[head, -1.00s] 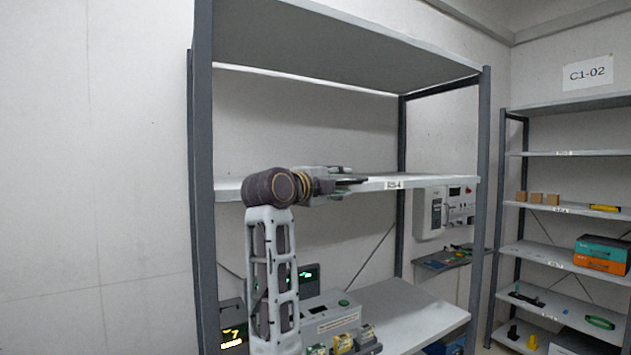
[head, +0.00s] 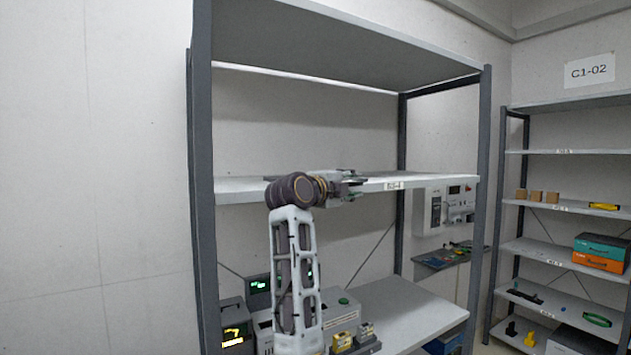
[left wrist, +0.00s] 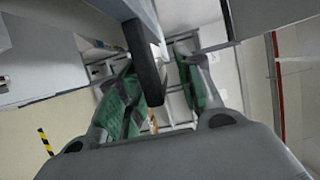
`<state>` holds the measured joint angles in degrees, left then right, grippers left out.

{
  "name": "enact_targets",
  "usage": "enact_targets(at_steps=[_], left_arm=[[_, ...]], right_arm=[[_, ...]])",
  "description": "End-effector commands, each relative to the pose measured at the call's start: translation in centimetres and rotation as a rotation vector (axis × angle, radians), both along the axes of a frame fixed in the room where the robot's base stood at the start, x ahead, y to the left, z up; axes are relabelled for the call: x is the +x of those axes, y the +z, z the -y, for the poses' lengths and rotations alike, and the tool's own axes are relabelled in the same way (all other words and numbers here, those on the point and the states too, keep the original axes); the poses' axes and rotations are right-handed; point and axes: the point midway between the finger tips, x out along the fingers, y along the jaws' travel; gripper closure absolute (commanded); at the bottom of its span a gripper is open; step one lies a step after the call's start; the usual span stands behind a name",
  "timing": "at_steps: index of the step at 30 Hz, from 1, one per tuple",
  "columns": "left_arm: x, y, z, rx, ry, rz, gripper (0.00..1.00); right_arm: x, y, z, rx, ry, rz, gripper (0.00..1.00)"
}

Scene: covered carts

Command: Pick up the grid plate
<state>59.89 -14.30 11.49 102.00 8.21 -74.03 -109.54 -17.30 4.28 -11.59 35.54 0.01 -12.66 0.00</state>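A dark flat plate, which I take as the grid plate (head: 358,179), lies at the front edge of the middle shelf (head: 430,182). My arm hides much of it in the head view. In the left wrist view the plate (left wrist: 148,72) shows edge-on as a dark bar between my fingers. My left gripper (head: 352,185) is at the shelf edge. The plate's grid face is not visible. My right gripper is out of view.
The upper shelf (head: 340,35) overhangs the middle one. Below stand devices with lit displays (head: 258,284) and small yellow items (head: 342,341). A grey post (head: 479,190) bounds the right side. The rest of the middle shelf looks clear.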

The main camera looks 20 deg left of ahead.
Motion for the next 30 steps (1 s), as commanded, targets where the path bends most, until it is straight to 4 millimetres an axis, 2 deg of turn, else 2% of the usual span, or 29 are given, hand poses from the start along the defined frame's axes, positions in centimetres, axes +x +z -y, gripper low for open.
enact_targets(at_steps=[8, 17, 30], left_arm=[[-0.02, -0.02, -0.01, 0.000, 0.000, 0.000, 0.64], [-0.02, -0.02, -0.01, 0.000, 0.000, 0.000, 1.00], [-0.06, 0.12, -0.02, 0.000, 0.000, 0.002, 1.00]], right_arm=[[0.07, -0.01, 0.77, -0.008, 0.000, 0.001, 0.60], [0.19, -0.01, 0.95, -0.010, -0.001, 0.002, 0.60], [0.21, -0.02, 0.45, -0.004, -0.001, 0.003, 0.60]])
